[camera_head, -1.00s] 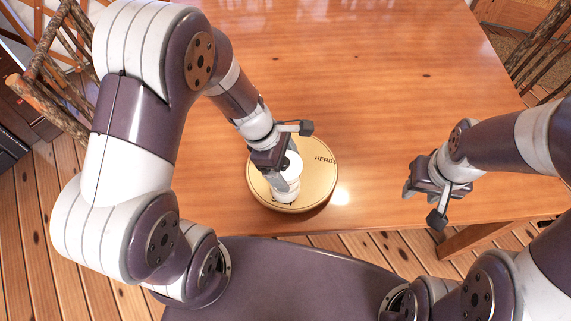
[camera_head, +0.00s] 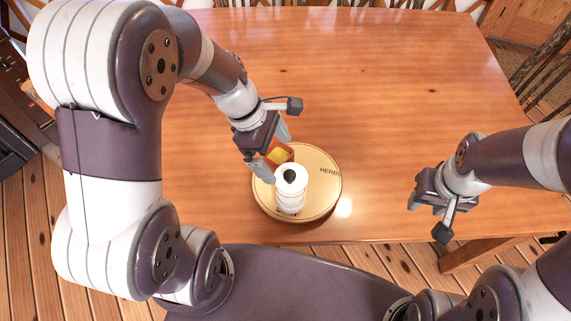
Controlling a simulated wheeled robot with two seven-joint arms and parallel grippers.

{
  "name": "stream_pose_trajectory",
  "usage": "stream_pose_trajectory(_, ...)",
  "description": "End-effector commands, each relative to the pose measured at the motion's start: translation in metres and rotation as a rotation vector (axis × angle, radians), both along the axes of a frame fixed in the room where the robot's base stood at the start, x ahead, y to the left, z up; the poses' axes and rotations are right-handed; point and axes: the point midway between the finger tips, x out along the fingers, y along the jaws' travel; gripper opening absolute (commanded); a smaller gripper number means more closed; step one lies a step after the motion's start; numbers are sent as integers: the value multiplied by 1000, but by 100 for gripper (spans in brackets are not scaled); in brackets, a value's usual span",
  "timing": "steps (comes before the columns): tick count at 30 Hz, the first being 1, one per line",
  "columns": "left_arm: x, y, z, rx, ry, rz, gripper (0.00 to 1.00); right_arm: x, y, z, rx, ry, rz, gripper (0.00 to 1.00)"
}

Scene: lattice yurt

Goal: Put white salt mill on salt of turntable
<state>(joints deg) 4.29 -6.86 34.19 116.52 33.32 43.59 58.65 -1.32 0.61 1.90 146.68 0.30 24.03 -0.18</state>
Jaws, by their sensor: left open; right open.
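The white salt mill (camera_head: 291,197) stands upright on the round golden turntable (camera_head: 322,192), on its near side, with a dark knob on top. The mill covers most of the lettering under it, so I cannot read that sector; "HERB…" shows at the turntable's right. My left gripper (camera_head: 275,155) is open, behind and to the left of the mill, with one finger close beside the mill's top. I cannot tell whether that finger touches it. My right gripper (camera_head: 428,208) is open and empty over the table's right front, away from the turntable.
A small orange and yellow item (camera_head: 280,154) shows behind the mill, partly hidden by the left fingers. The wooden table (camera_head: 390,100) is otherwise clear. Rustic chairs (camera_head: 543,60) stand at the right and far edges.

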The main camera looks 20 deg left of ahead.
Motion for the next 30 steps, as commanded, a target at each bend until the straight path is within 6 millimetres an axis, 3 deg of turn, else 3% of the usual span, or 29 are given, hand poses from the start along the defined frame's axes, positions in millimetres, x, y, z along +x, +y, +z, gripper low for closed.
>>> stream_pose_trajectory(5, -3, 10, 17, 24, -25, -68, 100, 0, 0, 2, 0, 0, 0, 43)
stream_pose_trajectory(8, -17, 26, 12, 149, -151, -455, 100, 0, 0, 2, 0, 0, 0, 43)
stream_pose_trajectory(12, -31, 46, 5, 320, -331, -1152, 100, 0, 0, 2, 0, 0, 0, 43)
stream_pose_trajectory(15, -34, 51, 4, 375, -394, -1456, 100, 0, 0, 2, 0, 0, 0, 43)
stream_pose_trajectory(18, -34, 52, 4, 390, -412, -1545, 100, 0, 0, 2, 0, 0, 0, 43)
stream_pose_trajectory(30, -34, 52, 4, 389, -412, -1540, 100, 0, 0, 2, 0, 0, 0, 43)
